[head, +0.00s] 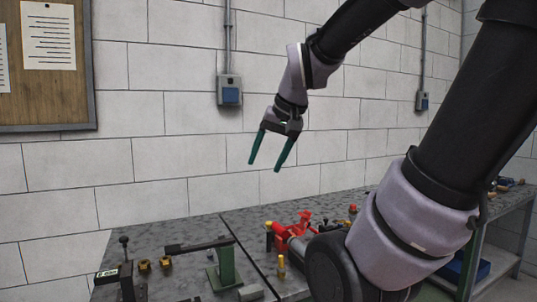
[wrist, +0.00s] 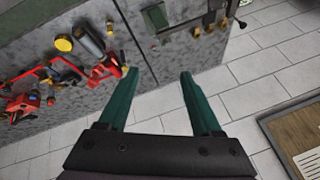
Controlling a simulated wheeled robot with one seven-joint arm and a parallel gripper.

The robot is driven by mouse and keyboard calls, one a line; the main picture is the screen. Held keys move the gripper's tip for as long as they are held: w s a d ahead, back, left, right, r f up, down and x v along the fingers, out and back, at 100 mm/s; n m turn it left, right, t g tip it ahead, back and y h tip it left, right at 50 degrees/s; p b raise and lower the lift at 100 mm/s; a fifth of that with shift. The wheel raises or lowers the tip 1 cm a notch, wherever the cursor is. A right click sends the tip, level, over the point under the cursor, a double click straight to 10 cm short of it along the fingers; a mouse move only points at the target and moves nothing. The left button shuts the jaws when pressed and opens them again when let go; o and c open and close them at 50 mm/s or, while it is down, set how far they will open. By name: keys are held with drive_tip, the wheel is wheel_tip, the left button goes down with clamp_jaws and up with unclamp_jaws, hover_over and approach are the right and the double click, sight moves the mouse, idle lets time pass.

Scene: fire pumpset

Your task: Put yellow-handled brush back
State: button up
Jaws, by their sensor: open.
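My gripper (head: 265,166) is open and empty, its two green fingers pointing down, well above the grey workbench and in front of the block wall. It also shows in the wrist view (wrist: 158,72), with nothing between the fingers. I cannot make out a yellow-handled brush for certain in either view. A small upright yellow piece (head: 281,266) stands on the bench near the red pump parts. In the wrist view a round yellow end (wrist: 64,43) shows beside a dark grey cylinder; I cannot tell what it belongs to.
Red pump parts (head: 294,240) lie on the bench (head: 190,232), beside a green stand with a dark lever (head: 226,265). Brass fittings (head: 144,265) sit at the left. A cork board (head: 50,105) and a switch box (head: 229,91) are on the wall.

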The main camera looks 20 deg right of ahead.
drive_tip(key=shift+t, duration=0.5)
drive_tip(key=s, duration=0.1)
drive_tip(key=s+a+r, duration=0.1)
drive_tip(key=s, duration=0.2)
drive_tip(key=shift+a+r, duration=0.2)
drive_tip(key=shift+r, duration=0.15)
drive_tip(key=shift+w, duration=0.1)
idle(0.5)
